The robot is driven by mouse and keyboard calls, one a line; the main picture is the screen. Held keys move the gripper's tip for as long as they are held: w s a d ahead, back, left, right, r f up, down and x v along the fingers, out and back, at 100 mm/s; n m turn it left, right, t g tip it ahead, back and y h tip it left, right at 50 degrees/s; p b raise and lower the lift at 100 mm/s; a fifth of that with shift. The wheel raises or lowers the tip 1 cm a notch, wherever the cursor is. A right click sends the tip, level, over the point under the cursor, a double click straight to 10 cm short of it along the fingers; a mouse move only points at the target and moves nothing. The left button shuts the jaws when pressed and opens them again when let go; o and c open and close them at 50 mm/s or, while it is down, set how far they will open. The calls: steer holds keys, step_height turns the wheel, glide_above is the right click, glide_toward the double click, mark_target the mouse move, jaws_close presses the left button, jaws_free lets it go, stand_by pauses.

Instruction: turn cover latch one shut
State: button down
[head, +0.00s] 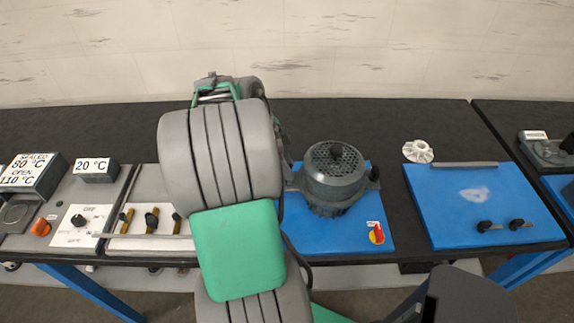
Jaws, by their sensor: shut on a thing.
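Two small black latches, one on the left (484,226) and one on the right (516,224), sit near the front edge of a blue cover panel (440,205) at the right. Each seems to have a short arm lying roughly sideways. I cannot tell which is latch one, nor whether either is shut. My arm rises through the middle left, well left of both latches. My gripper's fingers are hidden behind my own arm, so what they are at does not show.
A grey motor (335,178) stands on a blue plate, with a red-and-yellow switch (376,233) in front. A white flanged part (418,151) lies behind the cover. Several yellow-and-black handles (126,217) are at left, beside a heater panel (78,222). The dark bench (400,112) is clear at the back.

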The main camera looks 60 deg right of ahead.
steer(key=shift+f+n+b, duration=0.1)
steer(key=shift+n+b, duration=0.2)
steer(key=n+t+h+b, duration=0.1)
steer(key=n+b, duration=0.1)
steer(key=n, duration=0.1)
steer(key=shift+a+f+b, duration=0.1)
steer(key=shift+b, duration=0.3)
steer(key=n+t+b, duration=0.1)
steer(key=n+b, duration=0.1)
steer(key=n, duration=0.1)
steer(key=n+h+b, duration=0.1)
steer(key=n+b, duration=0.1)
steer(key=shift+s+a+n+t, duration=0.15)
steer(key=shift+a+n+t, duration=0.05)
steer(key=shift+n+t, duration=0.2)
steer(key=n+t+b, duration=0.1)
steer(key=n+b, duration=0.1)
steer(key=n+t+b, duration=0.1)
steer(key=n+b, duration=0.1)
steer(key=n, duration=0.1)
steer(key=shift+s+a+h, duration=0.1)
steer(key=shift+s+h, duration=0.05)
steer(key=shift+h, duration=0.15)
steer(key=shift+n+t+b, duration=0.6)
steer(key=shift+n+b, duration=0.35)
steer(key=shift+n, duration=0.75)
steer(key=shift+r, duration=0.2)
